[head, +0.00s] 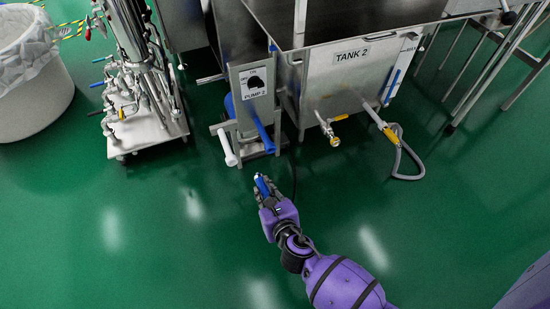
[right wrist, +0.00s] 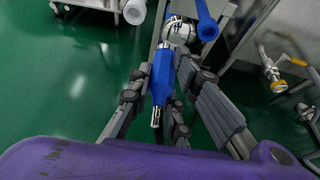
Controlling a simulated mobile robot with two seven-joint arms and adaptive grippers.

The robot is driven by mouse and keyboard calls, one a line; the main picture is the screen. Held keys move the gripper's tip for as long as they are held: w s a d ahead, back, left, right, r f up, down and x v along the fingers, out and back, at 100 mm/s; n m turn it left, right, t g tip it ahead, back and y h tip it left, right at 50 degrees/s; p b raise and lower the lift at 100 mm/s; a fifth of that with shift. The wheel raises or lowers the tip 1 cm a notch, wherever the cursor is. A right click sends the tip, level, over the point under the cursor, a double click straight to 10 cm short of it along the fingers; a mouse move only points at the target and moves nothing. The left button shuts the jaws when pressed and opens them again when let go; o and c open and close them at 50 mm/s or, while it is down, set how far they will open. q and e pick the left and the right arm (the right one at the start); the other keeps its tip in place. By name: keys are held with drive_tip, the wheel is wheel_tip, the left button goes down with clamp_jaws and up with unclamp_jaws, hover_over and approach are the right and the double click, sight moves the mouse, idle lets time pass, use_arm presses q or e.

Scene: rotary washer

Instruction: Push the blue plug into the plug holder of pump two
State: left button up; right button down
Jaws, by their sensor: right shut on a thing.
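The blue plug (head: 262,186) is held in my right gripper (head: 266,190), in front of the pump two unit, above the green floor. In the right wrist view, the plug (right wrist: 162,75) lies between the grey fingers (right wrist: 160,82), with its metal end toward the camera. The pump two unit is a steel frame with a "PUMP 2" switch panel (head: 253,82). A blue tube (head: 262,132) and a white tube (head: 228,148) stick out from its front. I cannot tell which part is the plug holder. The plug is apart from both tubes. My left gripper is out of view.
The steel tank labelled "TANK 2" (head: 345,75) stands right of the pump, with a yellow-handled valve (head: 331,129) and a grey hose (head: 408,165) reaching the floor. A pipe cart (head: 145,135) and a white bin (head: 32,95) stand left. The floor in front is clear.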

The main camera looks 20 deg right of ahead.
drive_tip(key=shift+a, duration=0.65)
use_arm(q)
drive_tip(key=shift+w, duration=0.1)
